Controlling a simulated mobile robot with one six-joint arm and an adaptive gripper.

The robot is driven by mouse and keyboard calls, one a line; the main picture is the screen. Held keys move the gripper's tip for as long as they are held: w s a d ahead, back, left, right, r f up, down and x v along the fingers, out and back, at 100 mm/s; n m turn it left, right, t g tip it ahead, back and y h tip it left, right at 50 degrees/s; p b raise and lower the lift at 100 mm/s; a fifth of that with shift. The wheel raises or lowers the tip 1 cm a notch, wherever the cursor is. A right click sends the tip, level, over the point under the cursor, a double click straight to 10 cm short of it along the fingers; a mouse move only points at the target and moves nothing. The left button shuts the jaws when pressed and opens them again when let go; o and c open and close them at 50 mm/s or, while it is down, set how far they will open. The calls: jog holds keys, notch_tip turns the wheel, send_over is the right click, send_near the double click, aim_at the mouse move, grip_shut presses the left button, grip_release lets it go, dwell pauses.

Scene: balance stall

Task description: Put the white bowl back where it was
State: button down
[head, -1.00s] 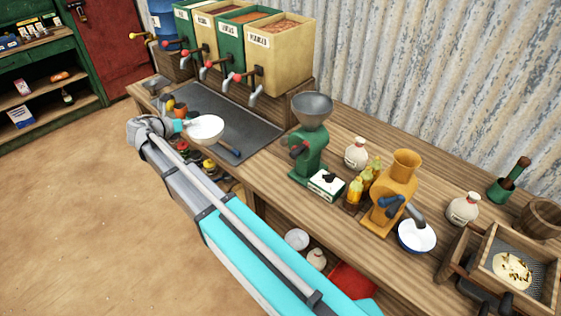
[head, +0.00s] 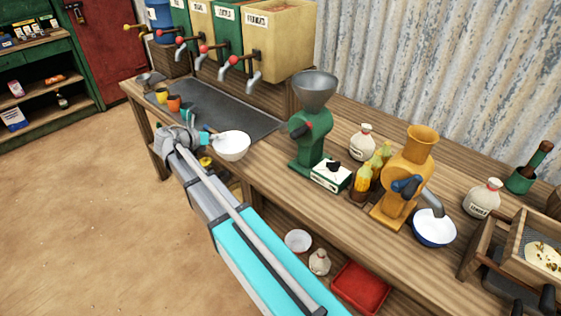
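The white bowl (head: 233,147) is at the end of my arm, over the front edge of the bench and just right of the dark mat. It looks upright, and its inside shows plain white. My gripper (head: 206,139) is at the bowl's left rim, its cyan fingertips closed on it. The far finger is partly hidden. The bowl appears raised above the bench top, though the gap beneath it is hard to judge.
A green grinder (head: 308,140) stands right of the bowl, with a white-green box (head: 331,176) before it. An orange grinder (head: 408,180) stands further right, a blue-rimmed bowl (head: 434,229) at its spout. The dark mat (head: 235,115) has free room; small cups stand at its left.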

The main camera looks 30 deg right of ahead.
aim_at(230, 145)
jog(key=shift+m+g, duration=0.3)
jog(key=shift+g, duration=0.1)
jog(key=shift+s+d+f+b, duration=0.2)
jog(key=shift+d+f+b, duration=0.25)
jog(key=shift+f, duration=0.2)
jog(key=shift+s+d+f+b, duration=0.15)
jog(key=shift+d+f+b, duration=0.2)
jog(key=shift+f+b, duration=0.25)
jog(key=shift+s+d+f+b, duration=0.2)
jog(key=shift+d+f+b, duration=0.2)
jog(key=shift+f, duration=0.35)
jog(key=w+d, duration=0.1)
jog(key=d, duration=0.4)
jog(key=w+d, duration=0.1)
jog(key=d, duration=0.4)
jog(key=w+d, duration=0.1)
jog(key=d, duration=0.5)
jog(key=shift+d, duration=0.1)
jog(key=shift+d, duration=0.15)
jog(key=shift+w+d, duration=0.1)
jog(key=shift+d, duration=0.55)
jog(key=shift+f+b, duration=1.7)
jog(key=shift+f, duration=0.05)
jog(key=shift+f, duration=0.1)
